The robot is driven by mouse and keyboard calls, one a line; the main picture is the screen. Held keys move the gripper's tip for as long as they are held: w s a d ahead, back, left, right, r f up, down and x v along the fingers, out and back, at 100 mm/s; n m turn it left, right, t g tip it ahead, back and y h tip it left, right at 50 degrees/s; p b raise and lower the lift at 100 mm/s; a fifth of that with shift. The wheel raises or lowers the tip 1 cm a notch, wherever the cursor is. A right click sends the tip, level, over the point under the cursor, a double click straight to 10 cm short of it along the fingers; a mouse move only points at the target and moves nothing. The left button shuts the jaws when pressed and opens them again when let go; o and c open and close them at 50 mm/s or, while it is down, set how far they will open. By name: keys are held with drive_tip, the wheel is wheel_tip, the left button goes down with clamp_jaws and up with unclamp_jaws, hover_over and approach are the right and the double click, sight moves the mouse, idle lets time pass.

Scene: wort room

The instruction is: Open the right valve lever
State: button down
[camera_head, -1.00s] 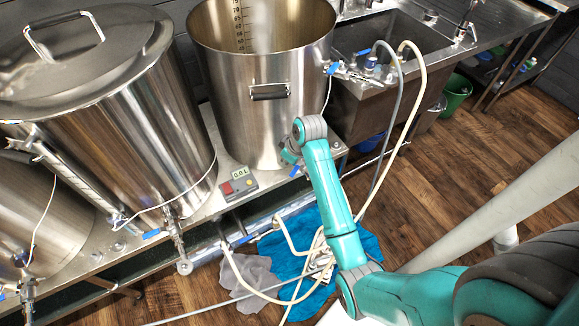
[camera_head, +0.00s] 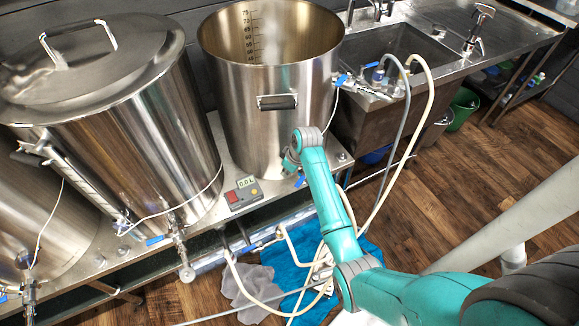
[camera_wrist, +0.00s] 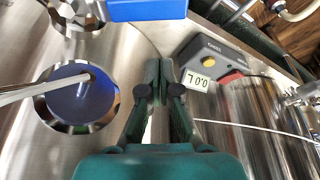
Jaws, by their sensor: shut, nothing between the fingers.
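The right valve's blue lever (camera_head: 301,181) shows low at the front of the tall open kettle (camera_head: 265,110), partly behind my arm in the head view. In the wrist view a blue lever (camera_wrist: 147,9) fills the top edge, just beyond my fingertips. My gripper (camera_wrist: 160,66) is shut and empty, its dark fingers close together below the lever, with a small gap showing in the picture. I cannot tell whether they touch it. In the head view my gripper (camera_head: 290,163) is mostly hidden by my wrist. The valve body is not clear.
A grey control box (camera_head: 243,194) with a display sits left of the lever; it also shows in the wrist view (camera_wrist: 215,58). A lidded kettle (camera_head: 140,110) stands at left, with its own blue valve lever (camera_head: 157,240). A sink (camera_head: 400,60) and hoses are right.

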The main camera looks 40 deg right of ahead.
drive_tip(key=shift+s+d+f, duration=0.15)
drive_tip(key=shift+s+d, duration=0.1)
drive_tip(key=shift+s, duration=0.7)
drive_tip(key=shift+s+d+f, duration=0.15)
drive_tip(key=shift+s+d, duration=0.05)
drive_tip(key=shift+s, duration=0.7)
drive_tip(key=shift+d, duration=0.1)
